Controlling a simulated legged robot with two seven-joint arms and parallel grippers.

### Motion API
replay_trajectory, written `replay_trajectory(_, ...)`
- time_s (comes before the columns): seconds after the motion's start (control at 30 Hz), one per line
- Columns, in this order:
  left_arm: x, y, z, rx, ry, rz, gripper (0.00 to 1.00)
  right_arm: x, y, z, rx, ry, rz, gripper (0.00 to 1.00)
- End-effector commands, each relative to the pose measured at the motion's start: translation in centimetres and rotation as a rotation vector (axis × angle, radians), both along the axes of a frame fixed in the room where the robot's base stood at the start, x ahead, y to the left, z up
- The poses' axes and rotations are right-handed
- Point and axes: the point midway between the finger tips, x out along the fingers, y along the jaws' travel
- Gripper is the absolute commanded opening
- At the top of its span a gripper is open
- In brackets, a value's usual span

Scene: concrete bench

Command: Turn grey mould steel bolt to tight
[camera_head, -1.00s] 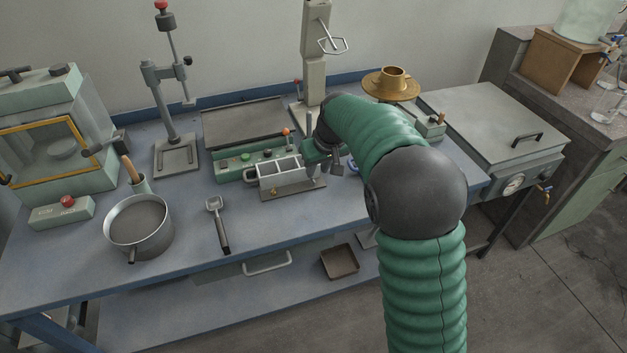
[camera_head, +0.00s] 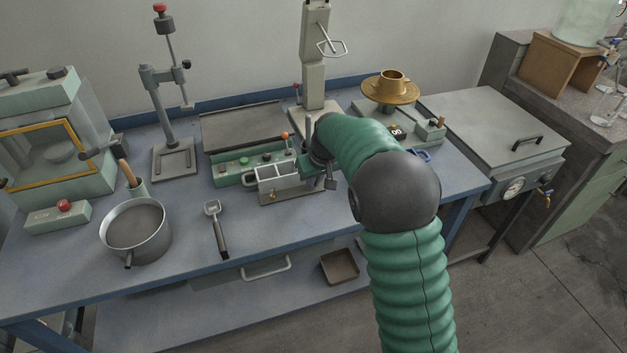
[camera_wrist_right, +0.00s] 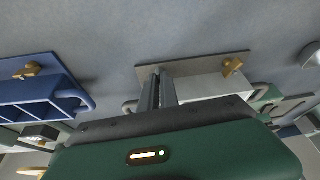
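The grey mould (camera_head: 278,180) stands on the blue bench in front of the green box, its open compartments facing up. It also shows in the right wrist view (camera_wrist_right: 200,87), on its base plate, with a brass wing bolt (camera_wrist_right: 232,66) at one end. My right gripper (camera_head: 325,178) is at the mould's right end in the head view. In the wrist view its fingers (camera_wrist_right: 159,78) are close together over the other end of the base plate, with a narrow gap. They appear closed around the steel bolt, which they hide. My left gripper is not in view.
A blue mould (camera_wrist_right: 40,100) with its own brass bolt lies to the side. A press column (camera_head: 313,70) rises behind my right gripper. The front of the bench is mostly clear.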

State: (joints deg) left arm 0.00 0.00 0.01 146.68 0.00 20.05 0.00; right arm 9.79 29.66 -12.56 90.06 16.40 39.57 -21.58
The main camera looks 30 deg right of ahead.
Motion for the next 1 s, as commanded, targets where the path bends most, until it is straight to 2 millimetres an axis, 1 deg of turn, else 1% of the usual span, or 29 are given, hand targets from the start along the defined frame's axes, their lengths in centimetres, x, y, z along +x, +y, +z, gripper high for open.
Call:
replay_trajectory(0.2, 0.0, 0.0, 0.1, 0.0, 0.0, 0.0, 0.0, 0.0, 0.0, 0.1, 0.0, 0.0, -0.004, 0.0)
replay_trajectory(0.37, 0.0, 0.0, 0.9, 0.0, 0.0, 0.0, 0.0, -0.1, 0.1, 0.3, 0.0, 0.002, -0.037, 0.0)
replay_trajectory(0.57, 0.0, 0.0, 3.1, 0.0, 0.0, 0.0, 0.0, 0.0, 0.3, 0.6, -0.002, 0.005, -0.137, 0.0)
replay_trajectory(0.8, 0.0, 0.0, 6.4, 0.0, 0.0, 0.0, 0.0, 0.0, 0.5, 0.7, -0.002, 0.006, -0.319, 0.0)
replay_trajectory(1.0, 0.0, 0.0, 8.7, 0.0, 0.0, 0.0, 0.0, 0.1, 0.6, 0.5, -0.004, 0.005, -0.462, 0.0)
